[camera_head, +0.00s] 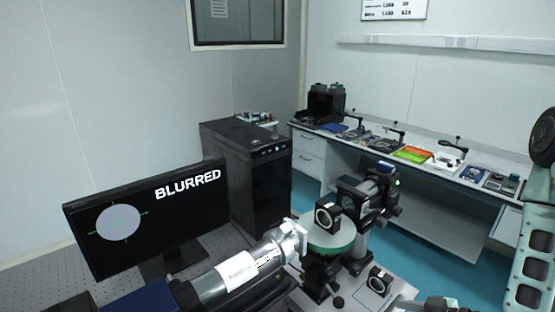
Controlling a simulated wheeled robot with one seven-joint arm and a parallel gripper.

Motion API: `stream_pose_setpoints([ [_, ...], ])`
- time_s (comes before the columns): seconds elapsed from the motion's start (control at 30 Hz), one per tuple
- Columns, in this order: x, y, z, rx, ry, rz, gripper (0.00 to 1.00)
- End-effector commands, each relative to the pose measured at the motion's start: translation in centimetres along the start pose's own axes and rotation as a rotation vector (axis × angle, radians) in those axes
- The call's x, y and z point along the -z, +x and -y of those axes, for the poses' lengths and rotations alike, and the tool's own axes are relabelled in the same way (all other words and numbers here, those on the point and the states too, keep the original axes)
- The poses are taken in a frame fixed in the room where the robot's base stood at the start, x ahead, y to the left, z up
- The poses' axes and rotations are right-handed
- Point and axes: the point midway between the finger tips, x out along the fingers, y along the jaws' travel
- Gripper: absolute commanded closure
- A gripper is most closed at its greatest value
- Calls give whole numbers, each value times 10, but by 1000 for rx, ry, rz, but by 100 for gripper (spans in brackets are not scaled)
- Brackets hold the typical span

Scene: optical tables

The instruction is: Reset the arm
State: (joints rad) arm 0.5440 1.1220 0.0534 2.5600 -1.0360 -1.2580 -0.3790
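A link of my own arm (535,245), grey with dark oval openings and a black round joint above it, stands upright at the right edge. The rest of the arm runs out of the picture.
An optical table (30,290) holds a monitor (140,215) reading "BLURRED", a silver cylinder (240,270), a round green-edged stage (330,243) with a black square mount (327,217), and another square mount (379,282). Behind stand a black cabinet (245,170) and a cluttered white bench (440,200).

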Motion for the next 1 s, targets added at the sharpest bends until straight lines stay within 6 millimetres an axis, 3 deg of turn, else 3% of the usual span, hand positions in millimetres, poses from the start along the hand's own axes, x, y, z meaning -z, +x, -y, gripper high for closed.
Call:
stream_pose_setpoints([
  [0.2,6,40,1,2,-146,308,50],
  [0.37,22,51,18,-44,-193,509,50],
  [0.47,34,50,39,-76,-201,614,50],
  [0.67,53,31,104,-125,-173,789,50],
  [0.9,54,-19,196,-119,-107,953,50],
  [1.0,51,-37,220,-108,-86,999,50],
])
